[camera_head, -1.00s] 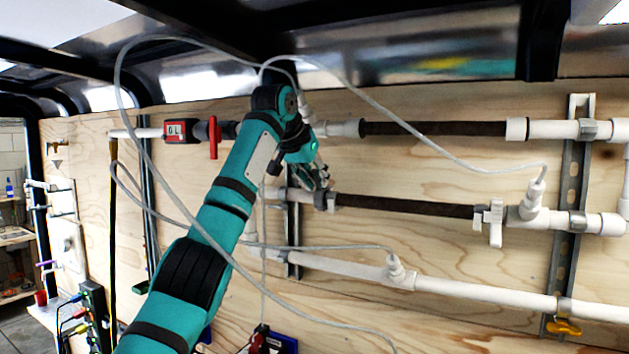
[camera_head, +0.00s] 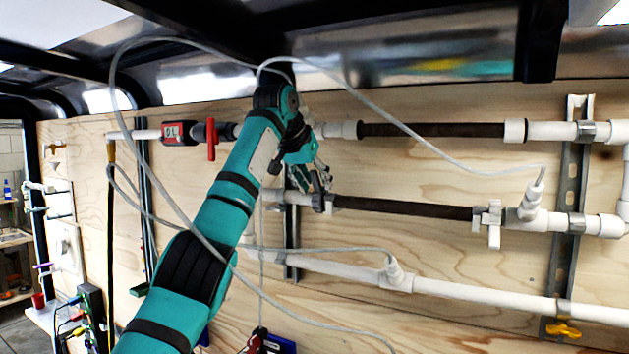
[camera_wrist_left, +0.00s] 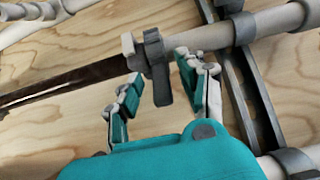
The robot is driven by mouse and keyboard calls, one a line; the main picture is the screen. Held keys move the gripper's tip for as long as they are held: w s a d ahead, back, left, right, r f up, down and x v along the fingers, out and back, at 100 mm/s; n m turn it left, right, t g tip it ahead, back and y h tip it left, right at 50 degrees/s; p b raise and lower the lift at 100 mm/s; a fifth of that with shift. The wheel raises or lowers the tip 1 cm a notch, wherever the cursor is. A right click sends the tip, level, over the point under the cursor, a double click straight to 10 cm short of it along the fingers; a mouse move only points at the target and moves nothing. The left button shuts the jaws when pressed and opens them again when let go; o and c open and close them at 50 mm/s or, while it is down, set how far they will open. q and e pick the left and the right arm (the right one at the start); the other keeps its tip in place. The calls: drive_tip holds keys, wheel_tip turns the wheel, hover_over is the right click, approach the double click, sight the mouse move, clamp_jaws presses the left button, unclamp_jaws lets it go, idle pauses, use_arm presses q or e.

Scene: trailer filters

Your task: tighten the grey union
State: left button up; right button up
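The grey union (camera_head: 319,202) is a dark grey ring with a lug at the left end of the dark middle filter pipe (camera_head: 405,207). In the left wrist view the union (camera_wrist_left: 154,50) shows close up, its flat lug (camera_wrist_left: 162,86) hanging down from the pipe. My left gripper (camera_head: 312,178) is at the union in the head view. In the left wrist view its fingers (camera_wrist_left: 157,78) are spread, one on each side of the lug, with gaps visible. The gripper looks open and holds nothing. My right gripper is in neither view.
White pipes run along the plywood wall (camera_head: 460,165). A white union (camera_head: 489,222) sits at the right end of the middle filter. Thin grey tubes hang across my left arm. A red-handled valve (camera_head: 211,138) and metal rails (camera_head: 568,200) are nearby.

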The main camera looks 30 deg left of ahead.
use_arm(q)
drive_tip(key=shift+s+r, duration=0.15)
drive_tip(key=shift+r, duration=0.05)
drive_tip(key=a+v, duration=0.1)
drive_tip(key=v, duration=1)
drive_tip(key=shift+d+r, duration=0.2)
drive_tip(key=shift+d, duration=0.3)
drive_tip(key=shift+s, duration=0.2)
